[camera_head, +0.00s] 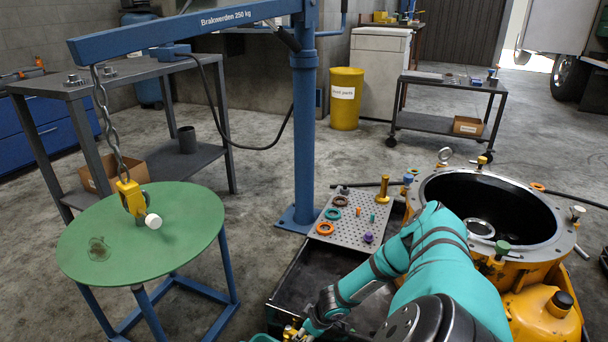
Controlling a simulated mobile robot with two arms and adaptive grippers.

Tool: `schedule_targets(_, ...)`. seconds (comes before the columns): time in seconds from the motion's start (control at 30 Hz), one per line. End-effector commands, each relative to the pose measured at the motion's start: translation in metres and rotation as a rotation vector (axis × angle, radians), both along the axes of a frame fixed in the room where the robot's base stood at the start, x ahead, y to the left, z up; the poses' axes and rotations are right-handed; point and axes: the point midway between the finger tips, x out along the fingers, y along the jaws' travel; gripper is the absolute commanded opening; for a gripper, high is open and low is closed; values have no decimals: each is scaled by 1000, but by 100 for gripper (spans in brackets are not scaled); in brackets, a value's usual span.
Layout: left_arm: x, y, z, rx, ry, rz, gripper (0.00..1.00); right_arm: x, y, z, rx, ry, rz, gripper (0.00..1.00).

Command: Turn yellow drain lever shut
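A teal arm of mine, which I take to be the right one, rises from the bottom right, bends at the elbow and reaches down-left to the bottom edge. Its gripper end is cut off or hidden there, so I cannot see whether its fingers are open. A small yellow piece (290,332) shows beside the wrist at the bottom edge; I cannot tell whether it is the drain lever. The yellow transmission housing (512,270) stands at the right with its round opening upward, partly hidden by my arm. My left gripper is not visible.
A black tray (302,290) lies left of my arm, with a perforated plate (345,236) of coloured rings behind it. A blue crane (305,120) hangs a chain and yellow hook (131,196) over a round green table (190,235). Open floor lies behind.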

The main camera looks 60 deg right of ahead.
Motion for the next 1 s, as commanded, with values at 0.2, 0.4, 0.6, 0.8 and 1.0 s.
schedule_targets(0.2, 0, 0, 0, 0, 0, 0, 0, 0, 0, 0, -1, 0, 0, 40)
schedule_targets(0.4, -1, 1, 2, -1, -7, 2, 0, -1, -2, 3, -2, 1, -2, 40)
schedule_targets(0.6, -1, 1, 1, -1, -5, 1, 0, -11, -2, 24, -3, 2, -1, 40)
schedule_targets(0.8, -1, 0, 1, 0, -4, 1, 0, -23, -2, 53, -1, 2, 0, 40)
schedule_targets(1.0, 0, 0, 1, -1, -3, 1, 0, -29, -1, 70, 1, 0, 2, 40)
